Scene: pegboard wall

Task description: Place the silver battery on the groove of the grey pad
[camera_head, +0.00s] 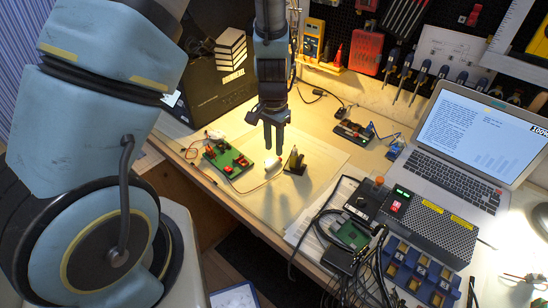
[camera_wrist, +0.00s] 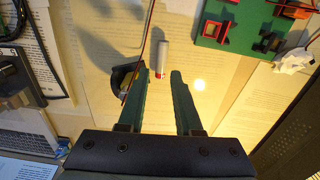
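A silver-white battery with a red end (camera_wrist: 162,58) is on the work surface in the wrist view. It shows as a small pale shape (camera_head: 271,163) by my fingertips in the head view. My gripper (camera_wrist: 160,82) is open and empty, its two green fingers apart, with the battery just beyond the gap between the tips. In the head view my gripper (camera_head: 274,147) points down above the table. A dark piece (camera_wrist: 123,76) sits beside the left finger, partly hidden by it; it also shows in the head view (camera_head: 296,164). I cannot tell whether it is the grey pad, and no groove is clear.
A green board with red parts (camera_head: 228,158) lies left of my gripper, with wires near it. Black cables and a vented device (camera_head: 432,226) stand at the front right, before an open laptop (camera_head: 455,150). A pegboard with tools is behind. Paper around the battery is mostly clear.

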